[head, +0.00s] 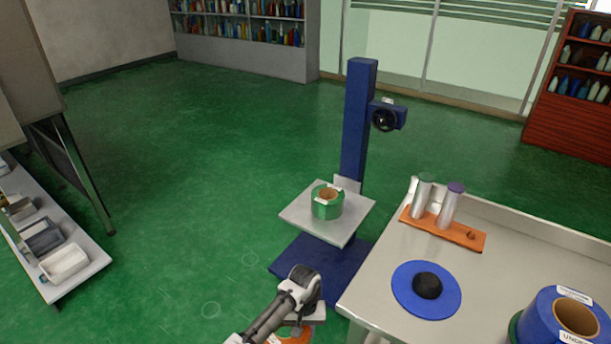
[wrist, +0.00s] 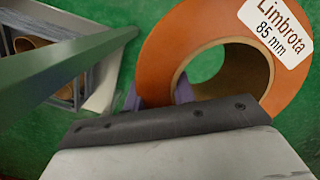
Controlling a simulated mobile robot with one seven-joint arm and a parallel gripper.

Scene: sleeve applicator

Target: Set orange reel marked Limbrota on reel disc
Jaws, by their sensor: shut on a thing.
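The orange reel (wrist: 205,35) fills the upper right of the wrist view, with a white label reading "Limbrota 85 mm" and a wide centre hole. My gripper (head: 304,318) is shut on the reel; where its fingers touch is mostly hidden. In the head view only a bit of the orange reel (head: 296,338) shows below my gripper at the bottom edge, over the floor and left of the table. The reel disc appears to be the flat blue disc (head: 405,296) with a black domed hub on the table. It is bare, to the right of my gripper.
A blue stand (head: 357,130) behind my gripper carries a pale plate (head: 300,215) with a green reel (head: 327,203). The metal table (head: 375,290) also holds an orange block with two cylinders (head: 445,232) and a large blue reel (head: 540,325). A shelf (head: 85,270) stands at left.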

